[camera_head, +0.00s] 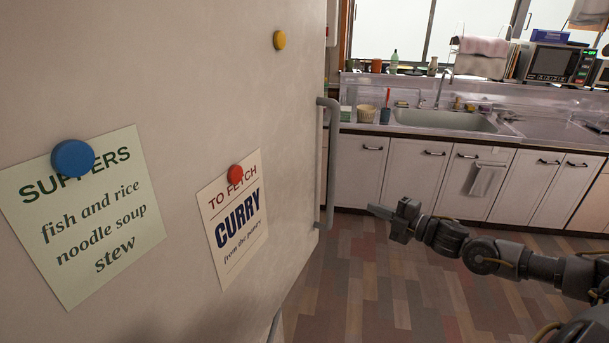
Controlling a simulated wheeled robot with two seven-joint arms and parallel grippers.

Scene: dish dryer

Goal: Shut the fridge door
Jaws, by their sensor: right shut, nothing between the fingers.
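The fridge door (190,90) fills the left side of the head view, with its outer face towards me and paper notes on it. Its long grey handle (331,165) runs upright along the right edge of the door. I cannot see the fridge body, so how far the door stands open is not clear. My right gripper (380,212) is shut and empty, a little to the right of the handle's lower end and apart from it in the picture. My left gripper is not in view.
A supper note (90,225) and a curry note (235,225) hang under magnets on the door. Behind stand a sink (445,120) and white cabinets (415,178), with a microwave (550,63) at the right. The wood-patterned floor (370,290) is clear between door and cabinets.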

